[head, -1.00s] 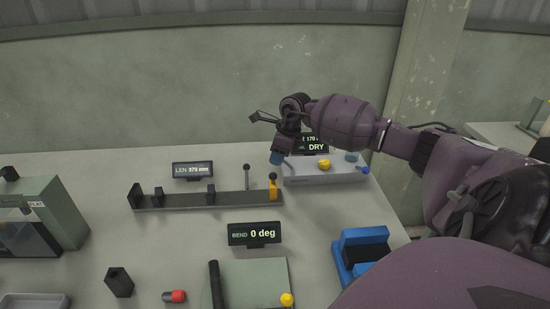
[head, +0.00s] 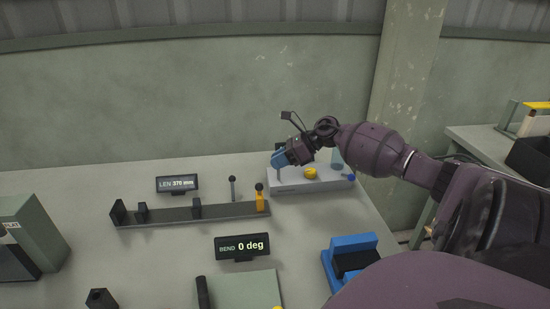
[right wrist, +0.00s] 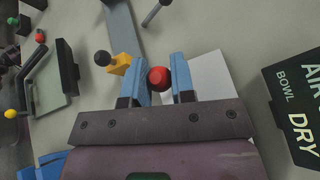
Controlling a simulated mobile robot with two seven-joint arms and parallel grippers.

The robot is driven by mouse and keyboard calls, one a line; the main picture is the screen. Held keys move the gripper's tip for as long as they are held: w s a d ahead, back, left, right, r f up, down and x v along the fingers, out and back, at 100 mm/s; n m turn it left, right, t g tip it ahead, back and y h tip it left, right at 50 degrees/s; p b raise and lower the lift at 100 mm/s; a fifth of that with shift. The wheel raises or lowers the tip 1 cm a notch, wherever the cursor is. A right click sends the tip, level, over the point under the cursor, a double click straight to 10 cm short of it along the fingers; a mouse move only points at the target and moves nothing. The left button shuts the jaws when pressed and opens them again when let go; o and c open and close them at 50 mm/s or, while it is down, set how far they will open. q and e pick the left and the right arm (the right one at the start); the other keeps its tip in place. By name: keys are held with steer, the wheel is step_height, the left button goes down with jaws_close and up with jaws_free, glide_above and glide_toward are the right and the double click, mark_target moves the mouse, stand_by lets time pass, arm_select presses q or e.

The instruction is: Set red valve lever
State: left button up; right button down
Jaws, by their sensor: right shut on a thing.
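The red valve lever's round red knob (right wrist: 159,78) shows in the right wrist view, between the blue fingers of my right gripper (right wrist: 161,82). The fingers are shut on it. In the head view my right gripper (head: 278,159) is tilted down to the left, over the left end of a pale grey box (head: 322,183). The red knob is hidden there behind the fingers. A thin stem shows just below them. My left gripper is not in view.
The box also carries a yellow knob (head: 311,173), a blue knob (head: 351,178) and a clear bowl (head: 337,158). A dark display reading DRY (right wrist: 298,115) is close by. A dark rail (head: 180,215) with a yellow stop (head: 260,200) lies left.

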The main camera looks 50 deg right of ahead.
stand_by(0.3)
steer(key=c, duration=1)
jaws_free()
steer(key=shift+d, duration=0.1)
steer(key=shift+o, duration=0.2)
steer(key=v, duration=1)
steer(key=shift+s+d+p, duration=0.3)
steer(key=shift+s+p, duration=0.05)
